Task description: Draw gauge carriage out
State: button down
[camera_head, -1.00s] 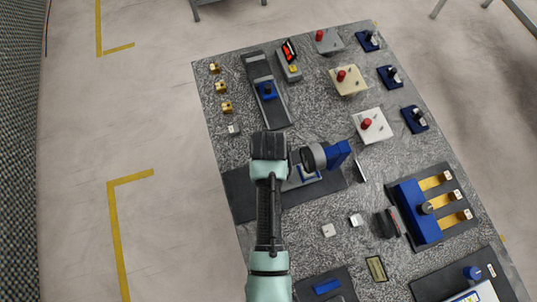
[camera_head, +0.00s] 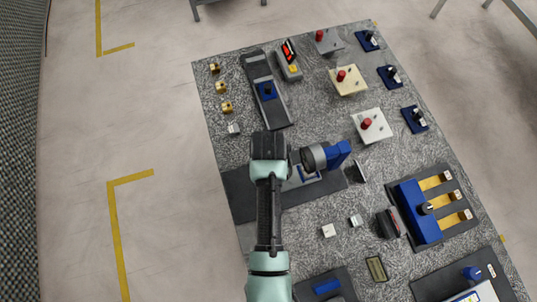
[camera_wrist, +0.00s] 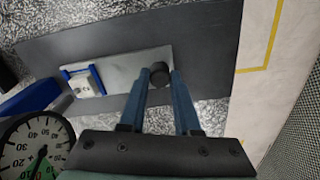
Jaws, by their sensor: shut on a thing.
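The knob stands near the right end of a silver carriage plate (camera_wrist: 125,75), which lies on a dark grey base plate (camera_wrist: 205,40). A blue frame with a pale block (camera_wrist: 86,83) sits at the carriage's left end. A round dial gauge (camera_wrist: 38,147) shows at lower left. In the head view the gauge (camera_head: 314,157) is on a blue bracket (camera_head: 338,153). There my arm hides the fingers, the knob and part of the carriage (camera_head: 296,182).
The dark base plate (camera_head: 240,193) reaches the board's left edge, with open floor beyond. Behind stands a grey rail with a blue slider (camera_head: 267,91). Small white blocks (camera_head: 328,230) lie to the right of my arm. A blue unit with yellow strips (camera_head: 418,210) stands further right.

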dwell(0.8)
jog(key=s+a+p, duration=0.3)
jog(key=s+a, duration=0.1)
jog(key=a, duration=0.8)
jog(key=shift+a, duration=0.35)
jog(key=c, duration=0.6)
grip_release()
jog(key=shift+d, duration=0.1)
jog(key=shift+r, duration=0.1)
notch_tip(320, 180, up, 13)
jog(key=shift+f+b, duration=0.1)
jog(key=shift+b, duration=0.45)
